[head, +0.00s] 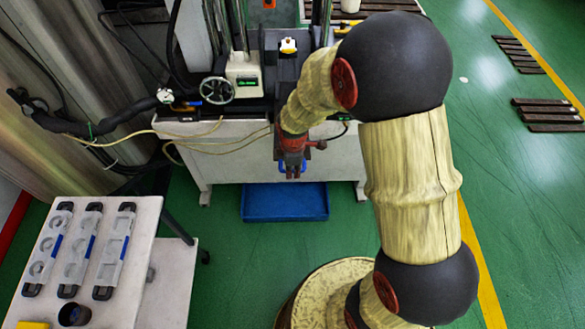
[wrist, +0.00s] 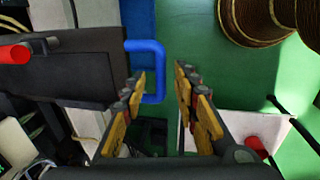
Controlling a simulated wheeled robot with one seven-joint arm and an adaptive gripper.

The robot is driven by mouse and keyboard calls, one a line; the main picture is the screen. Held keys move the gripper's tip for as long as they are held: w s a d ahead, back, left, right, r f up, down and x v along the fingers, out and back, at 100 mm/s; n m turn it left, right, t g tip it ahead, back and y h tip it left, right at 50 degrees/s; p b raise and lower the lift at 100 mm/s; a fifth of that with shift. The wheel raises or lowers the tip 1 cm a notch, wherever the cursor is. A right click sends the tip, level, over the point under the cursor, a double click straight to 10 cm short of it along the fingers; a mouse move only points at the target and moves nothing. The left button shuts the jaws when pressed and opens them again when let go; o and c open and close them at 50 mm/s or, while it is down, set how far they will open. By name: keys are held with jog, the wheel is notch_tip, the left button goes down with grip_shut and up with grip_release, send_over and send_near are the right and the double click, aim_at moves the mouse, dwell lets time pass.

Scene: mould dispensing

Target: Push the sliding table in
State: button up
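The sliding table shows as a dark slab (wrist: 70,75) at the left of the wrist view. A blue U-shaped handle (wrist: 158,60) sticks out from its edge. My gripper (wrist: 160,75) is open, with its two yellow-padded fingers apart and nothing held between them. The left fingertip overlaps the lower part of the handle in the picture; I cannot tell whether they touch. In the head view my gripper (head: 292,174) points down at the front of the machine, with a bit of blue handle beside it. My arm and gripper hide most of the table there.
A blue tray (head: 285,203) lies on the floor below the machine's white base (head: 230,160). A white side table (head: 135,215) with several moulds stands at the lower left. Cables hang left of the machine. Green floor is clear on the right, except for dark pallets (head: 548,113).

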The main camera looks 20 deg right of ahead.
jog(key=shift+w+f, duration=0.1)
jog(key=shift+f, duration=0.3)
jog(key=shift+c, duration=0.3)
grip_shut()
dwell(0.5)
